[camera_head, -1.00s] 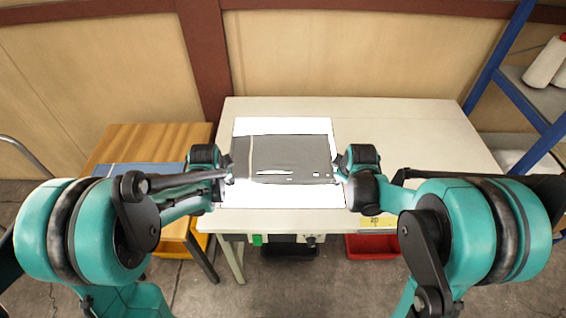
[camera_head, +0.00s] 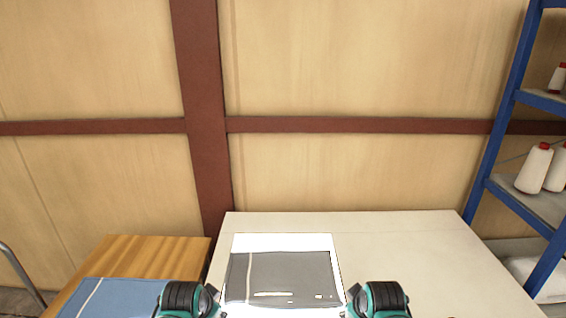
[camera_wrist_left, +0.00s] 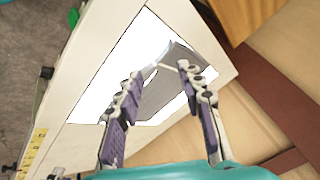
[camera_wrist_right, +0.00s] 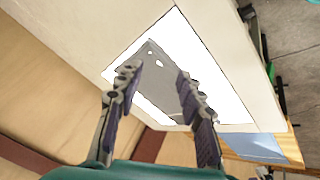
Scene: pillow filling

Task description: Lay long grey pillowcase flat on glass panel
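The grey pillowcase (camera_head: 282,272) lies spread over the bright white glass panel (camera_head: 282,241) on the table. Bright slits show near its front edge, where I cannot tell if it touches the panel. My left gripper (camera_head: 214,293) is at its left side. In the left wrist view the fingers (camera_wrist_left: 168,70) are apart over the pillowcase (camera_wrist_left: 160,92), near a pale corner. My right gripper (camera_head: 353,291) is at its right side. In the right wrist view its fingertips (camera_wrist_right: 160,70) are apart, with the pillowcase (camera_wrist_right: 156,86) beneath. No cloth is clearly pinched in either.
The pale table (camera_head: 410,235) is clear to the right of the panel. A wooden table (camera_head: 150,248) with a blue cloth (camera_head: 125,296) stands at the left. A blue shelf (camera_head: 500,120) with white thread cones (camera_head: 535,168) stands at the right. A wall is behind.

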